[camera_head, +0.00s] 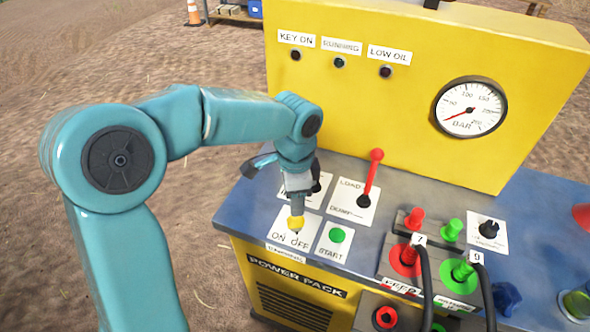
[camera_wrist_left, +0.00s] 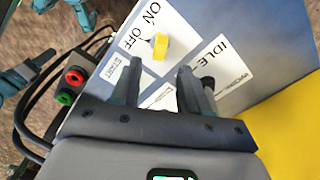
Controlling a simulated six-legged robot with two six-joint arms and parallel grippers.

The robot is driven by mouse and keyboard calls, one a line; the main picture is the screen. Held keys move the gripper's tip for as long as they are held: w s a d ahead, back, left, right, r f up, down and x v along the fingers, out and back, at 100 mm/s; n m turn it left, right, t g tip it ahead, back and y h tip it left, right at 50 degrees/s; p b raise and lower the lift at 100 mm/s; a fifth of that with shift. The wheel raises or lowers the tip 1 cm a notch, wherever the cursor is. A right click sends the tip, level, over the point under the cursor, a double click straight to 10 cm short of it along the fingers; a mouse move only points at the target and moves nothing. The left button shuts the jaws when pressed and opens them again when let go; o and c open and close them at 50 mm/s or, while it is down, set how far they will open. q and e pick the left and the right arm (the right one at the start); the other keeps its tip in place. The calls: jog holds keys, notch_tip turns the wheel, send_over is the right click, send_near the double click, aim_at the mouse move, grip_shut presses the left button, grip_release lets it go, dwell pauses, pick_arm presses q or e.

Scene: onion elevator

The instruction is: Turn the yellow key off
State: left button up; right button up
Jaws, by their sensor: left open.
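The yellow key (camera_head: 296,223) sits on the white ON/OFF label (camera_head: 283,234) on the panel of the power pack. It also shows in the left wrist view (camera_wrist_left: 160,46), between and beyond my fingertips. My left gripper (camera_head: 297,205) points down just above the key in the head view. In the left wrist view my left gripper (camera_wrist_left: 160,78) has its two fingers apart with nothing between them. Whether a finger touches the key I cannot tell. My right gripper is not seen in the head view.
The green START button (camera_head: 337,235) is right of the key. A red-knobbed lever (camera_head: 372,175) stands behind it. Hose couplings with red and green fittings (camera_head: 405,257) are at the right. The yellow gauge panel (camera_head: 415,110) rises behind.

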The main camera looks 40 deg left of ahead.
pick_arm(q)
notch_tip(320, 180, up, 9)
jog(key=shift+p, duration=0.35)
jog(key=shift+f, duration=0.1)
dwell(0.3)
